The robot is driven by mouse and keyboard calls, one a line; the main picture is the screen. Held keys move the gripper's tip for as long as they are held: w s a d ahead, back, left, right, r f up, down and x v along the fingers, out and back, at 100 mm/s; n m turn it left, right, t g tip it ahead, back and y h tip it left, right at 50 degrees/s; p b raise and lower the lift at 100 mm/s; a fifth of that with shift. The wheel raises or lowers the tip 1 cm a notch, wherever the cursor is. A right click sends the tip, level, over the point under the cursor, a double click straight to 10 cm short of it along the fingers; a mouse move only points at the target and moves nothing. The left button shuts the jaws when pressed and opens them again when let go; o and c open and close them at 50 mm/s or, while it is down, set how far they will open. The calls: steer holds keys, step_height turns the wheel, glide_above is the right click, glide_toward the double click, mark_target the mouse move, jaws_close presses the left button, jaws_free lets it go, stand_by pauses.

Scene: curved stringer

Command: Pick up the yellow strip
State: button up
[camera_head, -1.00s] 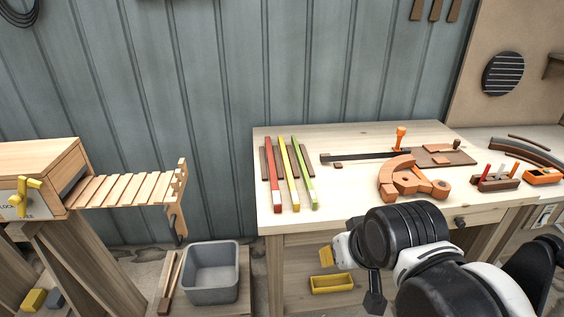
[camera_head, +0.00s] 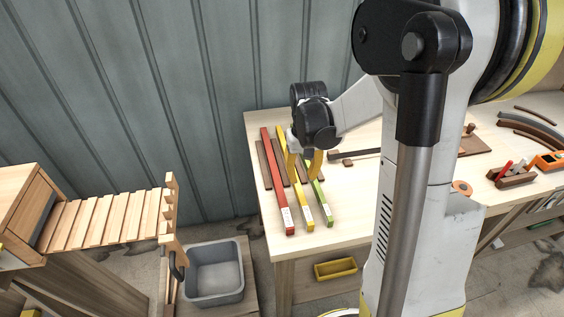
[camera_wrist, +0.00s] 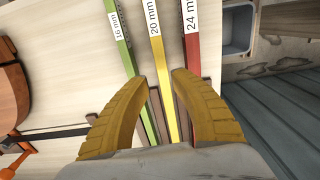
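The yellow strip (camera_head: 301,192) lies on brown supports on the wooden bench, between the red strip (camera_head: 275,180) and the green strip (camera_head: 322,202). In the wrist view the yellow strip (camera_wrist: 164,75) carries a "20 mm" label, and it runs between the fingers of my gripper (camera_wrist: 159,80). My gripper (camera_head: 302,174) is over the strips in the head view. Its two yellow fingers are spread apart with a gap on each side of the yellow strip. Whether the fingertips reach down to strip height is unclear.
The green strip (camera_wrist: 122,40) and red strip (camera_wrist: 190,40) lie close on either side. A grey bin (camera_head: 214,272) stands low to the left, near a slatted wooden rack (camera_head: 105,219). A yellow tray (camera_head: 335,268) sits under the bench. My arm hides much of the bench's right part.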

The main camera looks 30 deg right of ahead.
mark_target(301, 193)
steer(key=f+b, duration=0.1)
steer(key=f, duration=0.1)
steer(key=f+b, duration=0.1)
steer(key=f, duration=0.2)
steer(key=f+b, duration=0.1)
steer(key=f, duration=0.2)
steer(key=shift+s+a+f+b, duration=0.15)
steer(key=shift+s+a+b, duration=0.05)
steer(key=shift+a+b, duration=0.1)
jaws_close()
